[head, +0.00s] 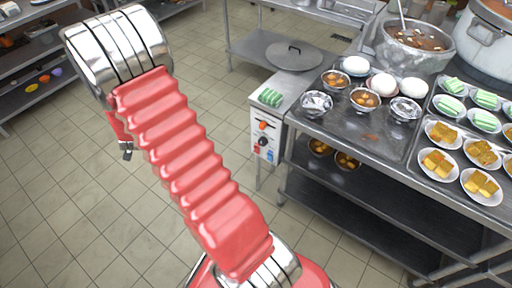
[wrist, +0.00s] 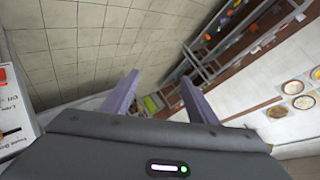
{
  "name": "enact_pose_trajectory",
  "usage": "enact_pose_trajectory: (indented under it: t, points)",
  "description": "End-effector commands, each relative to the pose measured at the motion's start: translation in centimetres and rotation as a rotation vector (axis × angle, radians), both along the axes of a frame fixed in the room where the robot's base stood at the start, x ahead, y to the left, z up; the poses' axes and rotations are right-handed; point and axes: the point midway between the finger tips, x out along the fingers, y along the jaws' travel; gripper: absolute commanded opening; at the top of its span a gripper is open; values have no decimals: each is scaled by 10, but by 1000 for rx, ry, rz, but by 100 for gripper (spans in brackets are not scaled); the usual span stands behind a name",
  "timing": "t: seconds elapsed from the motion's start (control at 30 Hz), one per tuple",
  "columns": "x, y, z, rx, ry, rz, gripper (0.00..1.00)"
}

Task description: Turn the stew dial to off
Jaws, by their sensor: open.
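A white control panel (head: 265,138) is on the front of a narrow steel stand, left of the serving table. It carries an orange knob (head: 263,126), a black knob (head: 263,141) and a small red part below; their labels are too small to read, so I cannot tell which is the stew dial. In the wrist view, a white labelled panel (wrist: 15,115) with a bit of red is cut off at the left edge. My gripper (wrist: 158,92) is open and empty, its two fingers apart. In the head view only its dark tip (head: 126,152) shows, well left of the panel.
Open tiled floor (head: 75,200) lies left. Shelves (head: 45,82) stand far left.

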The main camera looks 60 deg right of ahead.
Motion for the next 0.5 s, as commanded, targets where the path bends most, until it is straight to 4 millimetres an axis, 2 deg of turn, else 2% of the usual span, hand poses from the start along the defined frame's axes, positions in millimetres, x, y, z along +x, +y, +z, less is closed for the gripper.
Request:
enact_pose_trajectory:
  t: [0.03,0.27,0.5]
  points:
    - [-4,-12,-15,-4,-4,-39,53]
    - [-26,-64,-69,-39,-52,-220,53]
    - [-67,-110,-124,-101,-93,-401,53]
